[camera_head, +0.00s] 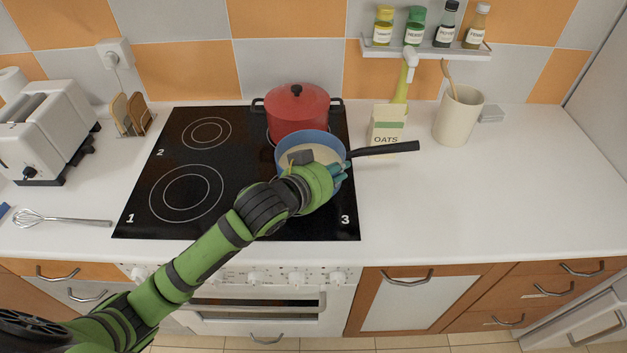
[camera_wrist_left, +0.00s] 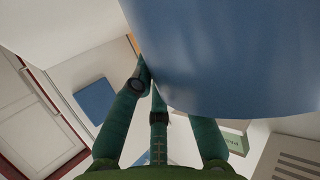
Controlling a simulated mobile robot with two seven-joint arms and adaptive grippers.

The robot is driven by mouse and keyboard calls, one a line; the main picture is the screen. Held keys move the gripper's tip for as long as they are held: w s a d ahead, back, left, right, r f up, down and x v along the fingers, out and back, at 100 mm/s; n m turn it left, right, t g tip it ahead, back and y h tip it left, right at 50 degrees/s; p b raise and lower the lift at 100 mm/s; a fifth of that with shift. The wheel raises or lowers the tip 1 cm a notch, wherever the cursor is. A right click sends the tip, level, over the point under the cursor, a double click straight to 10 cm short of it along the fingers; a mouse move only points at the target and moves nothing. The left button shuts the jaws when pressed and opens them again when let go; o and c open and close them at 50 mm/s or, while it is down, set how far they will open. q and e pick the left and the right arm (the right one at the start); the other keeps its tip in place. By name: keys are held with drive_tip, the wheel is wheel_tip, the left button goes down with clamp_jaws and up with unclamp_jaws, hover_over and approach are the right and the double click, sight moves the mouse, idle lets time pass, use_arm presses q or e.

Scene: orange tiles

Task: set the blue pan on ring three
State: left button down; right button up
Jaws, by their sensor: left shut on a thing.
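The blue pan (camera_head: 309,138), with a pale inside and a long black handle pointing right, is over the right side of the black cooktop, just in front of the red pot. My left gripper (camera_head: 341,172) is shut on the pan near the root of its handle. The hand covers the pan's front part. In the left wrist view the pan's blue side (camera_wrist_left: 235,55) fills the upper right, beyond my green fingers (camera_wrist_left: 155,95). Ring three, by the printed 3 at the cooktop's front right, is hidden under the arm and pan. My right gripper is out of view.
The red pot (camera_head: 297,111) stands on the back right of the cooktop (camera_head: 235,225). Rings one and two on the left are bare. An oats box (camera_head: 387,128) stands close to the pan handle, with a utensil crock (camera_head: 458,116) farther right. The right front counter is clear.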

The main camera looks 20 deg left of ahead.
use_arm(q)
drive_tip(key=a, duration=0.1)
drive_tip(key=a+f, duration=0.1)
drive_tip(key=w+a, duration=0.1)
drive_tip(key=a, duration=0.1)
drive_tip(key=shift+f+p, duration=0.3)
drive_tip(key=shift+f, duration=0.1)
drive_tip(key=shift+a+f, duration=0.1)
drive_tip(key=shift+f, duration=0.4)
wheel_tip(320, 180, down, 3)
drive_tip(key=shift+f+p, duration=0.15)
drive_tip(key=shift+p, duration=0.3)
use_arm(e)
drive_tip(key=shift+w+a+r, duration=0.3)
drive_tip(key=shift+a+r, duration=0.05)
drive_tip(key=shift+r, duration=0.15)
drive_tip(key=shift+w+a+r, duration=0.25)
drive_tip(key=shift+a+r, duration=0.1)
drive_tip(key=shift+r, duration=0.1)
use_arm(q)
drive_tip(key=shift+f, duration=0.2)
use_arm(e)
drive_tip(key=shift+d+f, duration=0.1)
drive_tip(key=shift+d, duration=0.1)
use_arm(q)
drive_tip(key=c, duration=1.2)
unclamp_jaws()
drive_tip(key=shift+s+f, duration=0.1)
